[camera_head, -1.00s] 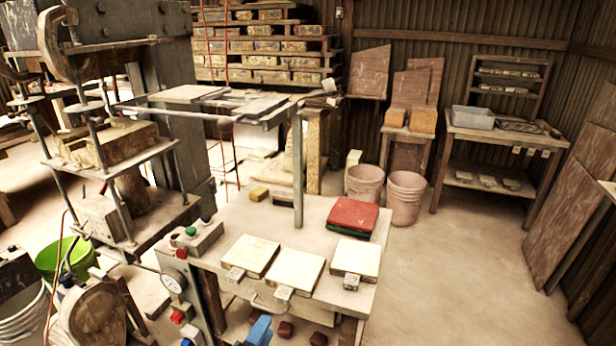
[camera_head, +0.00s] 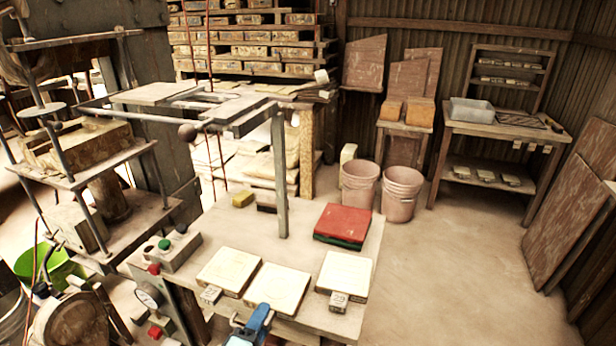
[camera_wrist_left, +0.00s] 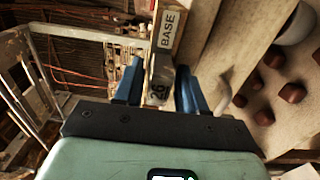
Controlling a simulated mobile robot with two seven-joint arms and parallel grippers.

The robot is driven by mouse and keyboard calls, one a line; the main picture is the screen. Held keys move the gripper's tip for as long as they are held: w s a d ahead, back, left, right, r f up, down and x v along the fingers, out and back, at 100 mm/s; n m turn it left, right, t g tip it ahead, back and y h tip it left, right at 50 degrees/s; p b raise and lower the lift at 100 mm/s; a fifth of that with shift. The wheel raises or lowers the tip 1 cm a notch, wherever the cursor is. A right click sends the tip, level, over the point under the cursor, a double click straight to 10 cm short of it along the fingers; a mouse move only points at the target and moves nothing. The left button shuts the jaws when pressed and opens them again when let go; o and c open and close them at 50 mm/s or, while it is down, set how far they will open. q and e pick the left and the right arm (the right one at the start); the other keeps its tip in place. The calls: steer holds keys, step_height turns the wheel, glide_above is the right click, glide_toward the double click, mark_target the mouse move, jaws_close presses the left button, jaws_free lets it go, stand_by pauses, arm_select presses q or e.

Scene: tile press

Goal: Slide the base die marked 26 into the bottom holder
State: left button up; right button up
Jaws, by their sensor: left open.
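Three pale square dies lie on the table: left (camera_head: 228,270), middle (camera_head: 277,288) and right (camera_head: 345,275). Tags show at the front of the left and right dies; the middle one's tag is hidden behind my left gripper. My left gripper (camera_head: 257,322), with blue fingers, is at the table's front edge, just in front of the middle die. In the left wrist view, the open fingers (camera_wrist_left: 158,88) straddle a tag marked 26 (camera_wrist_left: 158,93), with a BASE label (camera_wrist_left: 171,29) beyond it. The press (camera_head: 95,160) stands at the left; I cannot tell its bottom holder apart. My right gripper is not in view.
A red and green block (camera_head: 345,223) sits behind the right die. A metal rack (camera_head: 280,170) rises behind the dies. Pink buckets (camera_head: 401,193) stand on the floor beyond.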

arm_select(q)
steer(key=shift+s, duration=0.1)
steer(key=shift+c, duration=1.3)
jaws_close()
steer(key=shift+r+p, duration=1.4)
steer(key=shift+r, duration=1.3)
